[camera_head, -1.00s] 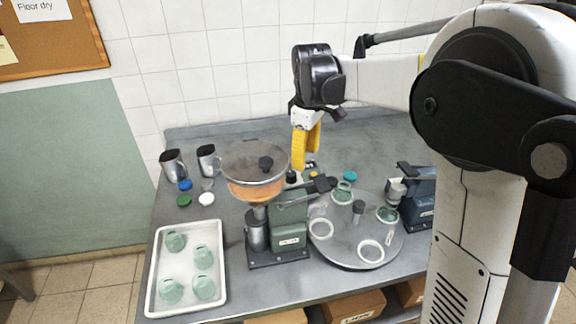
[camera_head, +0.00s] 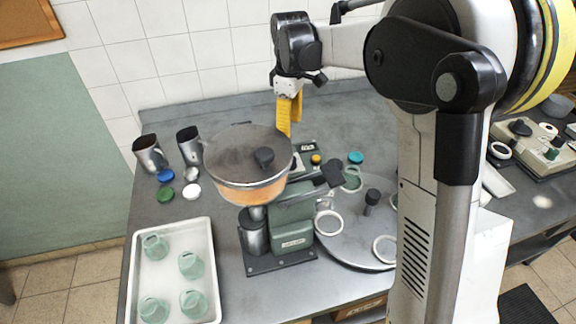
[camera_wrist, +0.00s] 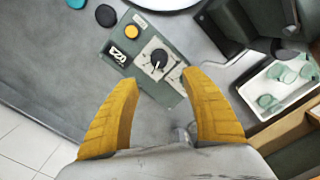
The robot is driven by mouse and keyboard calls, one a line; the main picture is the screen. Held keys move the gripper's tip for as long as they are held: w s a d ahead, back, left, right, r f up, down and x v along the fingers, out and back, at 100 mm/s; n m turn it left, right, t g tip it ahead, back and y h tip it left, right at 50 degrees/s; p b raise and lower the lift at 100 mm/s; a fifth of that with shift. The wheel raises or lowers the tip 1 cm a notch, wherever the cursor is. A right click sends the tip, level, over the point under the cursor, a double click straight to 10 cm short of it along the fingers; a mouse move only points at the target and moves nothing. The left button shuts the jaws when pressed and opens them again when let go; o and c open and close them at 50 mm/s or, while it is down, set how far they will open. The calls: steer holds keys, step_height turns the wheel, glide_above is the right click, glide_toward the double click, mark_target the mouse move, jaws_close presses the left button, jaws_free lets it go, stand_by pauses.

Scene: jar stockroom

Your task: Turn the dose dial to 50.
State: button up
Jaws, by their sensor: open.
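The dose dial (camera_wrist: 159,58) is a black round knob with a light pointer line, on a pale scale plate of a green panel. In the wrist view it lies just beyond the gap between my fingertips. The scale figures are too small to read. In the head view the green panel (camera_head: 308,147) shows behind the dosing machine (camera_head: 293,215), and I cannot make out the dial there. My gripper (camera_wrist: 160,76) has two yellow fingers, spread open and empty, above and apart from the panel. In the head view its fingers (camera_head: 288,115) show behind the hopper lid.
The lidded hopper (camera_head: 247,165) stands in front. A turntable (camera_head: 345,235) stands right.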

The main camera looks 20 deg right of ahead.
step_height(320, 180, down, 2)
steer(key=shift+w+f+b, duration=0.1)
steer(key=shift+f+b, duration=0.15)
steer(key=shift+b, duration=0.4)
step_height(320, 180, down, 11)
steer(key=b, duration=0.4)
steer(key=shift+r, duration=0.2)
steer(key=c, duration=1.2)
